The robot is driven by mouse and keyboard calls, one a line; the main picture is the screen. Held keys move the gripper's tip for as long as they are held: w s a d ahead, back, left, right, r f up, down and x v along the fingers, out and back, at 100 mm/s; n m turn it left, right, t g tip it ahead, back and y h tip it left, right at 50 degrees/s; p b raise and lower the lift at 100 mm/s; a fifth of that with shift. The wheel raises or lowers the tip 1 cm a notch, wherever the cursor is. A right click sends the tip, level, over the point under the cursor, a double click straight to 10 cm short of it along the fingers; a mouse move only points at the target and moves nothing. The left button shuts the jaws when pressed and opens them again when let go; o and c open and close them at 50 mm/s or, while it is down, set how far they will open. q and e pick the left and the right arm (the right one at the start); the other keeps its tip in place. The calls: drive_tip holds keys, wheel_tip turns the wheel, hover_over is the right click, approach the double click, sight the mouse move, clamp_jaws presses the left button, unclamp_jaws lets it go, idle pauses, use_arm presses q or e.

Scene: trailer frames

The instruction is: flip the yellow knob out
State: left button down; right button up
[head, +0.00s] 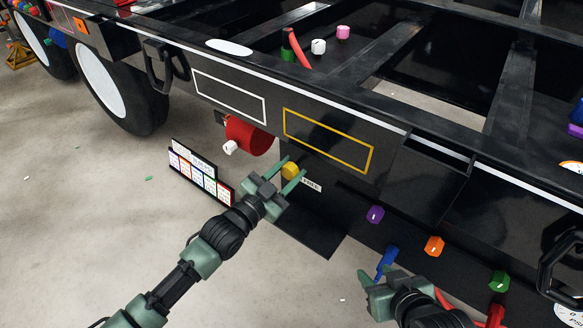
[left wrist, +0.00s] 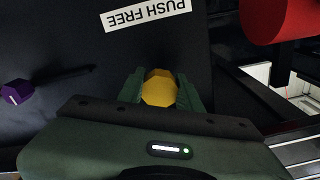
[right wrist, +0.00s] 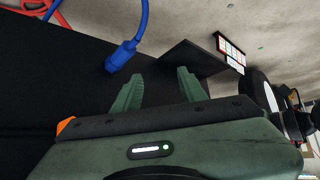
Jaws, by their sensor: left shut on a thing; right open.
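The yellow knob (head: 289,170) is on the dark side panel of the trailer, beside a small white label (head: 311,185). My left gripper (head: 284,172) has its fingers on either side of the knob. In the left wrist view the yellow knob (left wrist: 160,88) sits between the two green fingers (left wrist: 160,92), which are shut on it. The label there reads "PUSH FREE" (left wrist: 146,14), upside down. My right gripper (head: 374,279) is open and empty, low in front of the panel. Its spread fingers also show in the right wrist view (right wrist: 158,88).
Purple (head: 375,214), orange (head: 434,246) and green (head: 499,281) knobs run down the panel to the right. A blue connector (head: 387,260) hangs near my right gripper. A red cylinder (head: 250,137) and a card rack (head: 200,172) are left of the knob.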

use_arm(q)
drive_tip(key=shift+s+f, duration=0.1)
drive_tip(key=shift+f, duration=0.05)
drive_tip(key=c, duration=0.9)
unclamp_jaws()
drive_tip(key=shift+c, duration=0.2)
drive_tip(key=shift+s+a, duration=0.1)
drive_tip(key=shift+a, duration=0.05)
use_arm(e)
drive_tip(key=shift+s+a+r, duration=0.1)
use_arm(q)
drive_tip(key=p+v, duration=0.1)
drive_tip(key=v, duration=0.6)
drive_tip(key=shift+s+a+p, duration=0.2)
drive_tip(key=shift+s+p, duration=0.1)
drive_tip(key=shift+p, duration=0.1)
use_arm(e)
drive_tip(key=s+d+f+g, duration=0.1)
drive_tip(key=s+f+g, duration=0.1)
drive_tip(key=s, duration=0.2)
drive_tip(key=s+d+f+g+h, duration=0.1)
drive_tip(key=s+d+g, duration=0.1)
drive_tip(key=s, duration=0.3)
drive_tip(key=shift+f+g, duration=0.35)
drive_tip(key=shift+g, duration=0.05)
drive_tip(key=shift+w, duration=0.1)
